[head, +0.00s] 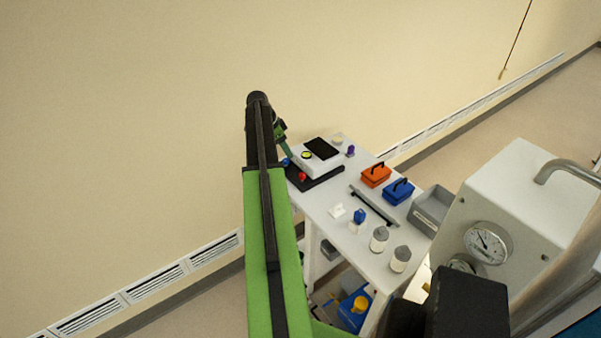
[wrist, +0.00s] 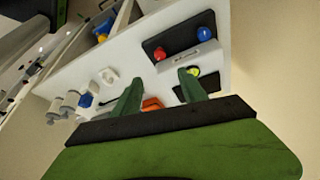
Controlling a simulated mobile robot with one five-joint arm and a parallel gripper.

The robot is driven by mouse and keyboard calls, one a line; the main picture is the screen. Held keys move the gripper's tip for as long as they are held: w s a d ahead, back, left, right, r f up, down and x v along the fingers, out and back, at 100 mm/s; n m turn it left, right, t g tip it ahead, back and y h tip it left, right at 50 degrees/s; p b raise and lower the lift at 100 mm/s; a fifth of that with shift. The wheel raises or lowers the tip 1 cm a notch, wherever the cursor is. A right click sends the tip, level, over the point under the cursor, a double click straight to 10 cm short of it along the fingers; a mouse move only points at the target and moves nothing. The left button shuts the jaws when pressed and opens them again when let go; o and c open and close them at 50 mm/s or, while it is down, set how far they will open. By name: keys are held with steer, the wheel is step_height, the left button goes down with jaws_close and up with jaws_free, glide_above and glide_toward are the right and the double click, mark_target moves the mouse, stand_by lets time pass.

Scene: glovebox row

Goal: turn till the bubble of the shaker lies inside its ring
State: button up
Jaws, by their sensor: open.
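The shaker (head: 326,163) is a white box with a dark top pad, standing on a black base at the far left end of the white table. Its yellow-green round level (head: 307,155) has a dark rim; the bubble inside is too small to make out. A red knob (head: 303,176) and a blue knob (head: 285,162) sit on the base. In the wrist view the red knob (wrist: 160,54), blue knob (wrist: 205,33) and level (wrist: 193,71) show beyond my fingers; one finger partly covers the shaker. My gripper (wrist: 158,88) is open and empty, apart from the knobs.
On the table (head: 320,199) stand an orange case (head: 376,176), a blue case (head: 398,192), a grey tray (head: 432,210) and grey-lidded jars (head: 379,240). A white cabinet with a gauge (head: 488,242) is at right. The wall is behind the table.

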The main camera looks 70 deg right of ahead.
mark_target(302, 175)
steer(key=b+x, duration=1.5)
steer(key=x, duration=0.2)
steer(key=shift+r, duration=0.1)
jaws_close()
